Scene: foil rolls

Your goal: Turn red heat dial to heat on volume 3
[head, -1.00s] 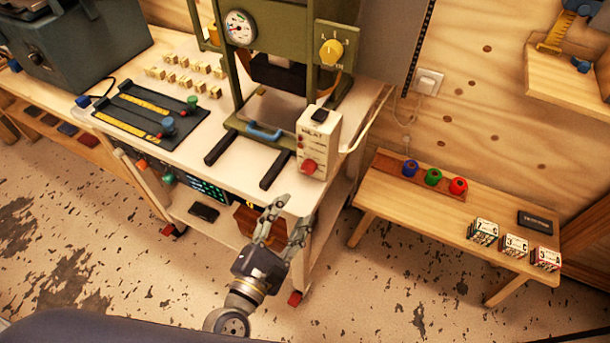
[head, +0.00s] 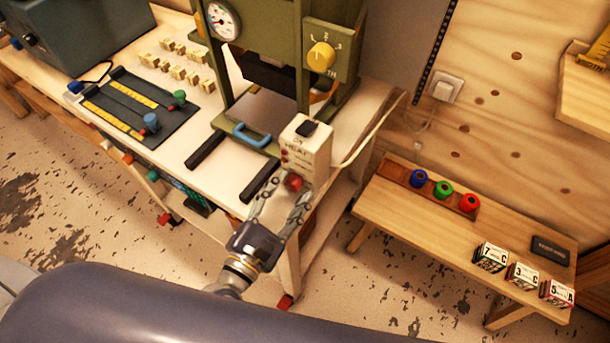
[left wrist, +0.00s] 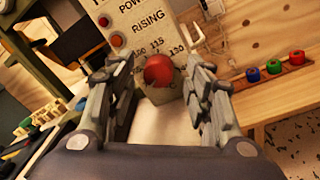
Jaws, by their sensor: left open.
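The white heat box (head: 306,153) stands at the front right corner of the white cart top, with a black switch on top. Its red heat dial (head: 293,182) is low on the front face. In the left wrist view the red dial (left wrist: 159,70) sits below the numbers 115 and 130. My left gripper (head: 284,196) is open, its fingers just in front of the box. In the left wrist view my left gripper (left wrist: 160,95) has one finger to each side of the dial, with gaps; I cannot tell whether it touches. My right gripper is not in view.
A green press frame (head: 309,90) with a yellow knob (head: 321,56) and a blue handle (head: 252,135) stands behind. A wooden bench (head: 400,216) at right holds red, green and blue rolls and several small boxes. Floor between cart and bench is free.

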